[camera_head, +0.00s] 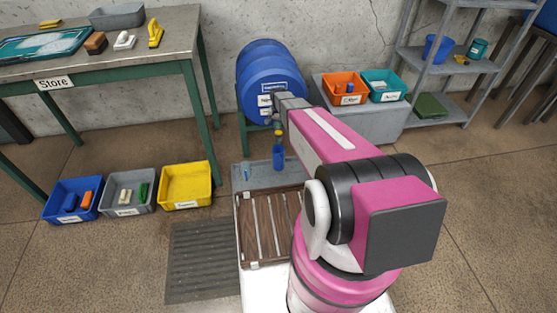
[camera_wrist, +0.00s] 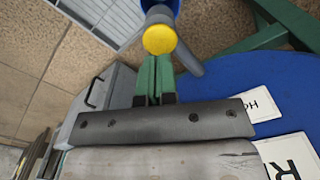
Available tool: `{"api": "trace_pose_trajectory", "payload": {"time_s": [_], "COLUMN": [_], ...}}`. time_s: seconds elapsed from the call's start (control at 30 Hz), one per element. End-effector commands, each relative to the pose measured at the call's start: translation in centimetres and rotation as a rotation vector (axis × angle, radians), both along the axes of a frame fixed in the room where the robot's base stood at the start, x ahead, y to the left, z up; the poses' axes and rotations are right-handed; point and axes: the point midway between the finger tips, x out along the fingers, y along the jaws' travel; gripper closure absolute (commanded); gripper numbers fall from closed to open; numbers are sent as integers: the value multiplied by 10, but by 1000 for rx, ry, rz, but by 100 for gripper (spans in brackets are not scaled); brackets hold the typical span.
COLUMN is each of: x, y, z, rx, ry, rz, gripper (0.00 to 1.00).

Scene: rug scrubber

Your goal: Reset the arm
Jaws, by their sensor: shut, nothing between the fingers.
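My gripper (camera_wrist: 154,66) has green fingers that are pressed together, with nothing between them. In the head view my pink arm reaches forward and the gripper end (camera_head: 273,118) is small, close in front of the blue drum (camera_head: 265,62). The drum also fills the right side of the wrist view (camera_wrist: 235,145), with white labels. A round yellow part (camera_wrist: 159,40) lies just past the fingertips; I cannot tell whether they touch it. A blue bottle-like item (camera_head: 279,157) stands below the gripper.
A grey tray (camera_head: 242,184) lies beneath the drum, with slatted wood (camera_head: 250,235) nearer me. Blue (camera_head: 57,211), grey (camera_head: 115,208) and yellow (camera_head: 174,199) bins stand on the left floor by a workbench (camera_head: 120,68). Orange (camera_head: 345,99) and teal (camera_head: 398,96) bins and a shelf (camera_head: 470,65) are right.

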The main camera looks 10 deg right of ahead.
Motion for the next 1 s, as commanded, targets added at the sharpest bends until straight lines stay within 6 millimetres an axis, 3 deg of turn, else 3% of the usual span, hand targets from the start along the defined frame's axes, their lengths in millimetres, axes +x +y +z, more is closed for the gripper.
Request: {"api": "trace_pose_trajectory", "payload": {"time_s": [0.1,0.53,0.63,0.77,1.0], "x": [-1,-1,-12,-60,-187], "y": [0,0,0,0,0], "z": [9,10,17,48,125], "rx": [0,0,0,0,-1], "ry": [0,0,0,-2,-5], "rz": [0,0,15,90,328], "gripper": [100,100,100,100,100]}}
